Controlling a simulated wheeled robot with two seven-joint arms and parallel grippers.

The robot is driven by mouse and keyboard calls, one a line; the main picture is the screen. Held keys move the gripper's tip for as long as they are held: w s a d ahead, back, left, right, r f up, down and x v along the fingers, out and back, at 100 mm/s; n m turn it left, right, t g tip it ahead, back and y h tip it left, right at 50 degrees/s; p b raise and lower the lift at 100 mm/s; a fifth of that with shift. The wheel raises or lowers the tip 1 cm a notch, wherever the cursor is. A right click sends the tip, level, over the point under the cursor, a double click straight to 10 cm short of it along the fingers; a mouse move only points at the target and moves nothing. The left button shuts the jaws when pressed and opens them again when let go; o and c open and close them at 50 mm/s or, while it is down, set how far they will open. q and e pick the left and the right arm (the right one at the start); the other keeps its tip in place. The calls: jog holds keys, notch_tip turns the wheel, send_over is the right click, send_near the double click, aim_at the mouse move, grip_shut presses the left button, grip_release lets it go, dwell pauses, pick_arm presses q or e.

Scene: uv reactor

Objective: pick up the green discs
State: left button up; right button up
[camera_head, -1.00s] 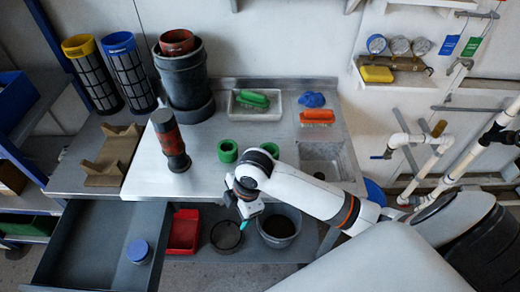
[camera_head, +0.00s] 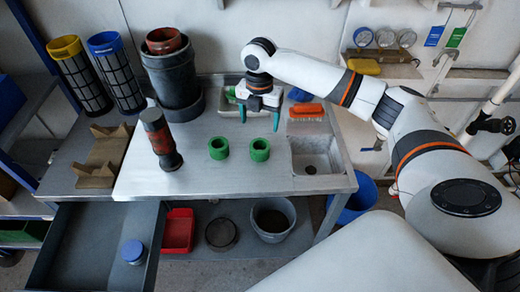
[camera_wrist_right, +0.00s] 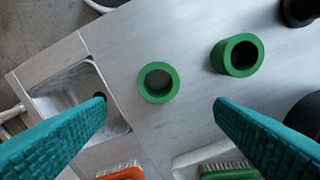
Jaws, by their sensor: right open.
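Two green discs, ring-shaped with a hole in the middle, stand apart on the metal table. The left green disc (camera_head: 218,148) also shows in the right wrist view (camera_wrist_right: 254,57). The right green disc (camera_head: 260,150) shows there too (camera_wrist_right: 172,84). My right gripper (camera_head: 260,118) is open and empty. It hangs above the back of the table, just behind the right disc, fingers pointing down. In the right wrist view its teal fingers (camera_wrist_right: 160,108) are wide apart, with the right disc between and beyond them. My left gripper is not in view.
A sink (camera_head: 316,160) is at the table's right end. An orange brush (camera_head: 307,110) and a tray (camera_head: 220,122) lie at the back. An open drawer (camera_head: 95,250) juts out front left. The front tabletop is clear.

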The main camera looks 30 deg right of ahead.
send_over(260, 148)
jog(key=s+a, duration=0.1)
notch_tip(260, 148, down, 6)
jog(key=shift+s+f, duration=0.1)
jog(key=shift+s, duration=0.05)
jog(key=shift+s+a+f+p, duration=0.1)
jog(key=shift+f+p, duration=0.2)
jog(key=shift+f, duration=1.1)
jog(key=shift+s+f+p, duration=0.1)
jog(key=shift+f+p, duration=0.2)
jog(key=shift+f, duration=1.05)
jog(key=c, duration=1.1)
